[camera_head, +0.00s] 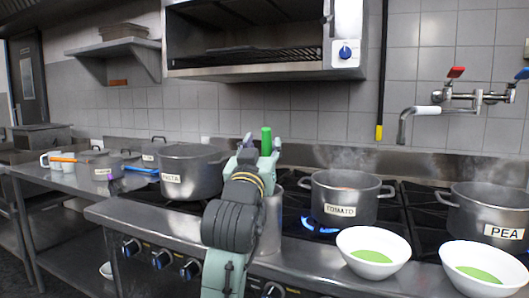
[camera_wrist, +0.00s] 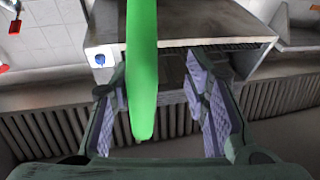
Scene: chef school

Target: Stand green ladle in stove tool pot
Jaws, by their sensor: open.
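The green ladle (camera_head: 267,141) shows in the head view as an upright green handle end at my gripper (camera_head: 260,151). Its lower part is hidden behind my gripper and arm. In the wrist view the green handle (camera_wrist: 142,70) runs down from the top edge between the fingers of my gripper (camera_wrist: 160,105). The fingers are open, with a clear gap to the right finger; the handle lies close to the left one. A tall metal cylinder (camera_head: 270,222), which looks like the stove tool pot, stands directly below, partly hidden by my arm. Whether the ladle stands in it is hidden.
The pasta pot (camera_head: 190,174) stands left of my arm and the tomato pot (camera_head: 341,199) right, over a blue flame. The pea pot (camera_head: 490,213) is farther right. Two white bowls (camera_head: 373,252) of green soup stand at the front edge. An oven (camera_head: 262,72) hangs above.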

